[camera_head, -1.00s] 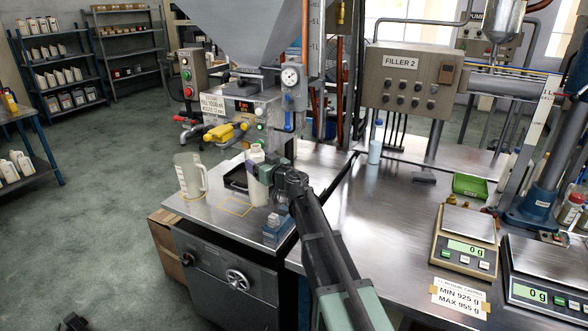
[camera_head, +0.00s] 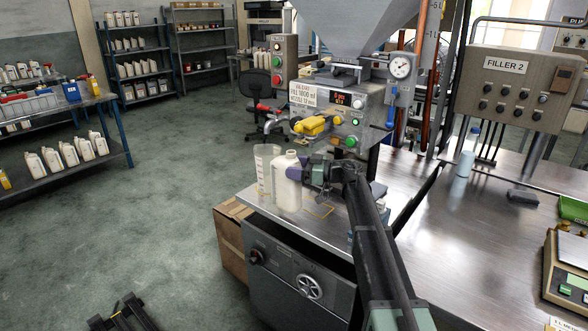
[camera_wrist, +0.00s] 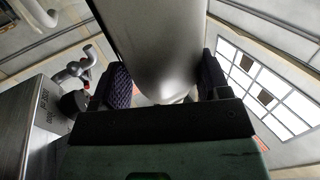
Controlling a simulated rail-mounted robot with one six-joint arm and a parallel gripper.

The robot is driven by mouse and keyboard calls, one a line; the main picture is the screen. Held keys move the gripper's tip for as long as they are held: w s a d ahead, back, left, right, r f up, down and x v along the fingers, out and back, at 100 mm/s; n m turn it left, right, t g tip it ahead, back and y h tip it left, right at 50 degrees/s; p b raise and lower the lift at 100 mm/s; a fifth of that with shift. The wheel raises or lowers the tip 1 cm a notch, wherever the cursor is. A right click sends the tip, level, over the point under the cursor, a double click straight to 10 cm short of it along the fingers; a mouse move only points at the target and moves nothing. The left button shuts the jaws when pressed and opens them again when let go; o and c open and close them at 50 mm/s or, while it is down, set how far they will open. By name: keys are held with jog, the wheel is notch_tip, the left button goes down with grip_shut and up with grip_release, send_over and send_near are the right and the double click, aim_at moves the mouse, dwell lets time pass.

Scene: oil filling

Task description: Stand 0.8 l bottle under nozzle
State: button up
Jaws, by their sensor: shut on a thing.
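A white bottle (camera_head: 288,184) is held upright in my gripper (camera_head: 302,172) at the left part of the filler's steel bench. In the wrist view the bottle (camera_wrist: 160,45) fills the space between the two dark pads of my gripper (camera_wrist: 160,88). I cannot tell whether its base touches the bench top. The filler head (camera_head: 335,112), with a yellow valve part (camera_head: 316,125), is behind and above the bottle. The nozzle tip is not clearly seen. A yellow outline (camera_head: 322,210) on the bench is partly hidden by my arm.
A clear measuring jug (camera_head: 265,165) stands just behind and left of the bottle. A light blue bottle (camera_head: 466,158) stands on the right-hand bench. A scale (camera_head: 572,270) sits at the far right. Free floor lies left of the bench.

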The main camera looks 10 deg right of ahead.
jog(key=w+d+f+b, duration=0.3)
jog(key=w+d, duration=0.4)
jog(key=shift+f, duration=0.25)
dwell(0.4)
jog(key=o, duration=1.2)
jog(key=shift+d, duration=0.1)
